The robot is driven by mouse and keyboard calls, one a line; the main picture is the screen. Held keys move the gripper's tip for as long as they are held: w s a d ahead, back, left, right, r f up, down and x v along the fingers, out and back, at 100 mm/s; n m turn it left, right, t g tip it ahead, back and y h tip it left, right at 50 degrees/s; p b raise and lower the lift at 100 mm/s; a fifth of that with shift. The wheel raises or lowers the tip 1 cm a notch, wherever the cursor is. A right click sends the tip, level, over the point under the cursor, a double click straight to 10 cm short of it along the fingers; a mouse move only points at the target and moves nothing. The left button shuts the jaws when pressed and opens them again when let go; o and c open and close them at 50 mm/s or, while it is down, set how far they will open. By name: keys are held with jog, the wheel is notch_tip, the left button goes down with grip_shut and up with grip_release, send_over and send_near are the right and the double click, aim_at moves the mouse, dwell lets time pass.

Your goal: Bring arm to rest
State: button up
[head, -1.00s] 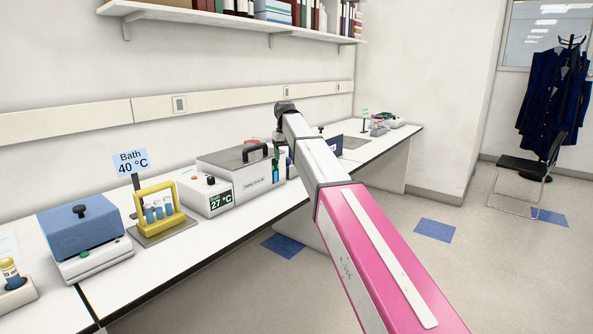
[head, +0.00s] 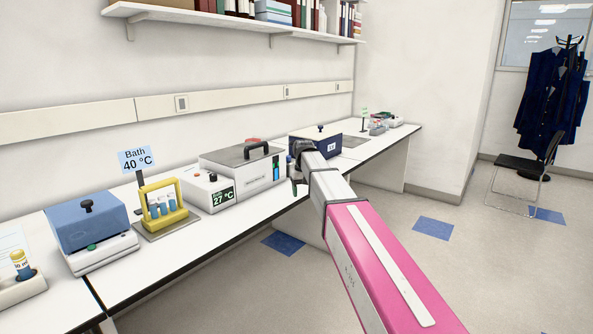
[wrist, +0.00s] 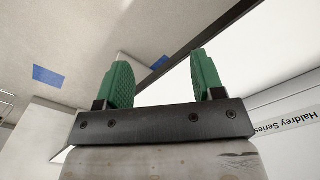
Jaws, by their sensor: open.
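My arm reaches out over the floor toward the bench from the lower right of the head view. My gripper (head: 298,188) is at the arm's far end, beside the front edge of the bench (head: 180,253), and it shows small and dark there. In the wrist view my gripper (wrist: 163,80) has two green fingers standing apart with nothing between them. The bench's dark edge and white top show behind the fingers in the wrist view.
A white water bath (head: 235,170) reading 27 °C stands left of my gripper. A dark blue box (head: 318,143) stands just behind it. A yellow tube rack (head: 163,207) and a blue-lidded device (head: 90,230) are further left. The floor (head: 460,275) at right is clear; a chair (head: 520,170) stands beyond.

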jog(key=s+d+f+m, duration=0.1)
jog(key=s+d+f, duration=0.7)
jog(key=s+f, duration=0.4)
jog(key=s+d+f+m, duration=0.1)
jog(key=s+d+f, duration=0.7)
jog(key=s+f, duration=0.5)
jog(key=s, duration=0.3)
jog(key=shift+d+f+m, duration=0.15)
jog(key=shift+f+m, duration=0.15)
jog(key=shift+m, duration=0.1)
